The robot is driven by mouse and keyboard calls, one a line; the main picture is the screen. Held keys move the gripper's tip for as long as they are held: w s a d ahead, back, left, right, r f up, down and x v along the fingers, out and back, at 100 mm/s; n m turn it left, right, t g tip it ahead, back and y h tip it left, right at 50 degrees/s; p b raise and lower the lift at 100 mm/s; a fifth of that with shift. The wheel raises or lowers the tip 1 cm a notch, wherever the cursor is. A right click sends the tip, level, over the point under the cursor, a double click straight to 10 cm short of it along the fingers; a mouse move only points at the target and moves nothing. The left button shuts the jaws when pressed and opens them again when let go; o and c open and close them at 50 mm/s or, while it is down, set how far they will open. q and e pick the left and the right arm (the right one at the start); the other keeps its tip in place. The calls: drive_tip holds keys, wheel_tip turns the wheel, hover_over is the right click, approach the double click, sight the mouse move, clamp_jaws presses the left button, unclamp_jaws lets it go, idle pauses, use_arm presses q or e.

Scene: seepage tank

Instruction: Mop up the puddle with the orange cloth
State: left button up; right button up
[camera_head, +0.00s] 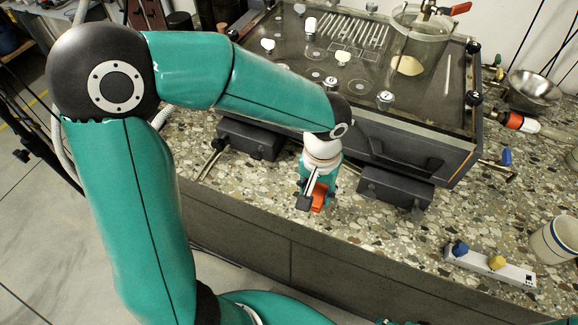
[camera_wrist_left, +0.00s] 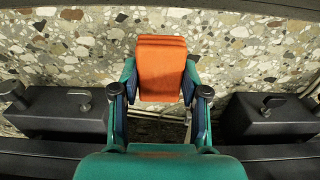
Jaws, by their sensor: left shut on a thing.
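My left gripper (camera_head: 311,195) is over the terrazzo counter, in front of the tank and between two dark blocks. It is shut on the orange cloth (camera_head: 320,196). In the left wrist view the folded cloth (camera_wrist_left: 161,68) sits between the two fingers of the left gripper (camera_wrist_left: 160,95), over the speckled counter. I cannot make out the puddle on the speckled stone in either view. I cannot tell whether the cloth touches the counter.
The dark seepage tank (camera_head: 415,143) stands behind the gripper, with dark blocks (camera_head: 395,188) in front of it. A power strip (camera_head: 490,264) and a white cup (camera_head: 556,240) are at the right. A metal bowl (camera_head: 534,88) lies farther back. The counter's front edge is close.

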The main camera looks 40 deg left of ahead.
use_arm(q)
drive_tip(key=shift+r+p, duration=0.95)
drive_tip(key=shift+r, duration=0.5)
use_arm(e)
wheel_tip(320, 180, up, 2)
drive_tip(key=shift+a+r, duration=0.1)
